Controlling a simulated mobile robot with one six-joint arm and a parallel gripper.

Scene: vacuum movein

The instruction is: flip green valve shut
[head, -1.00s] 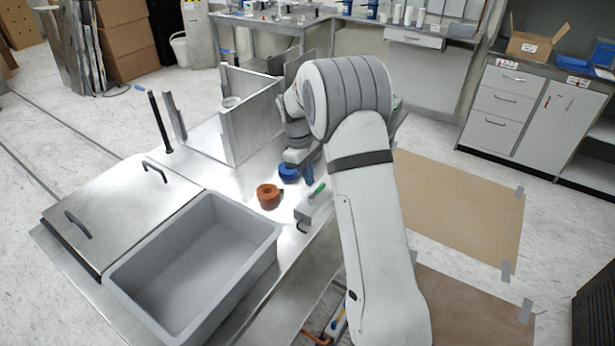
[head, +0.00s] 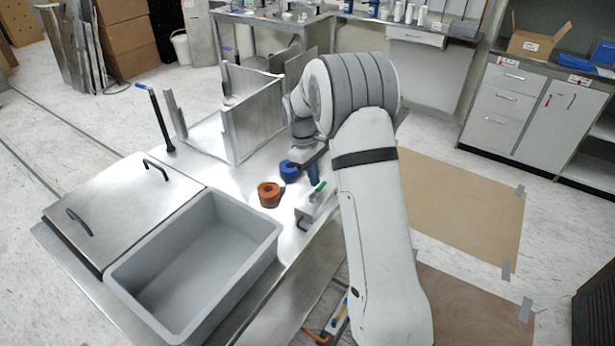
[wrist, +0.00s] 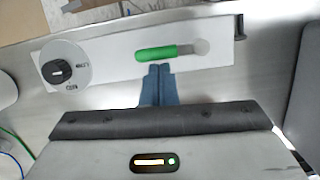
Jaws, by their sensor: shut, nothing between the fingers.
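The green valve handle (wrist: 156,53) lies lengthwise along a pale panel (wrist: 112,55) in the wrist view, with a round grey pivot at its right end. In the head view the green handle (head: 320,186) shows on top of a small box (head: 314,205) at the table's right edge. My gripper (wrist: 159,68) is shut and empty, its blue fingers together just below the handle's middle in the wrist view. I cannot tell whether the fingertips touch it.
A black and white dial (wrist: 62,70) sits left of the handle on the panel. An orange-brown ring (head: 268,195) and a blue ring (head: 289,171) stand on the metal table. A grey bin (head: 190,262) is at the front left. An upright metal frame (head: 250,121) stands behind.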

